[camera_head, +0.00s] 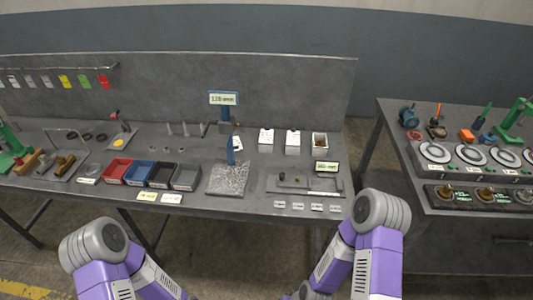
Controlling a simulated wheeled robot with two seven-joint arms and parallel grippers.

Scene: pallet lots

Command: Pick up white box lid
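Three small white boxes stand in a row at the back right of the grey workbench. The left white box (266,137) and the middle white box (293,141) show white tops, which look like lids. The right white box (320,146) looks open, with something brownish inside. I cannot make out a separate loose lid at this size. Only links of my two arms show, at the bottom of the head view. Both my grippers are below the picture's edge, so their state is hidden.
The workbench (240,206) also holds red (117,166), blue and dark bins, a grey stone slab (229,179) under a gauge stand with a display (223,98), and a flat tray (292,190) before the boxes. A second bench (448,200) stands right, beyond a gap.

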